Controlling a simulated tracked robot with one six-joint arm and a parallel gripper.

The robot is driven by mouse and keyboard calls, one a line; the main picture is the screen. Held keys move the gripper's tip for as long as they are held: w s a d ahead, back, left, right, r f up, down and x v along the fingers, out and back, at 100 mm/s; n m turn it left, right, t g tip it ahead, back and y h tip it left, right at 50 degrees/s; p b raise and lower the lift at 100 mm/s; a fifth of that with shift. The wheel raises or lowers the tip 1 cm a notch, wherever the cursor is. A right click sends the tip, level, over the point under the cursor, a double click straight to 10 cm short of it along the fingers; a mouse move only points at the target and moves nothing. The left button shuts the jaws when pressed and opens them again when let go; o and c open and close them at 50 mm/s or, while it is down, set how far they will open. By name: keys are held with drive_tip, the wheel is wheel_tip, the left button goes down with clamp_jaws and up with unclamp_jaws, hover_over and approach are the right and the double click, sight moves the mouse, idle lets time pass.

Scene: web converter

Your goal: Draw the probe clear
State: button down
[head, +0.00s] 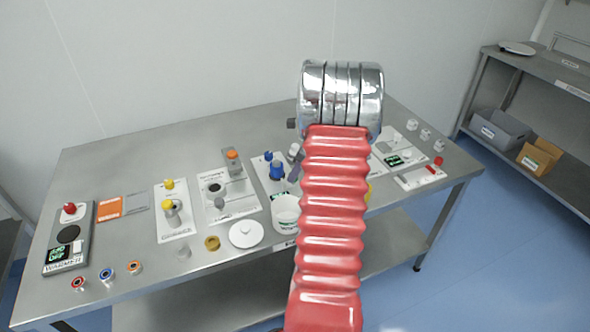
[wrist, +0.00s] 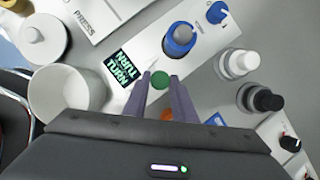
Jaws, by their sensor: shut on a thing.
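In the wrist view, a green round-ended piece (wrist: 160,79), apparently the probe, sits between the tips of my gripper (wrist: 162,82). The fingers are shut on it. Its lower part is mostly hidden, so I cannot tell whether it is still in a socket. A blue fitting (wrist: 178,40) stands on the white panel (wrist: 150,50) just beyond the fingertips. In the head view, my gripper (head: 295,163) shows only partly beside my red arm, close to the blue fitting (head: 277,171).
A white tub (wrist: 70,92) stands close left of the fingers. White and black knobs (wrist: 263,99) stand to the right. A white disc (head: 246,234) lies on the steel table (head: 110,160), whose back strip is clear.

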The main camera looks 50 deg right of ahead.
drive_tip(key=shift+s+a+f, duration=0.1)
drive_tip(key=shift+s+a, duration=0.1)
drive_tip(key=c, duration=1.5)
unclamp_jaws()
drive_tip(key=shift+o, duration=0.2)
drive_tip(key=shift+d, duration=0.1)
drive_tip(key=v, duration=1.4)
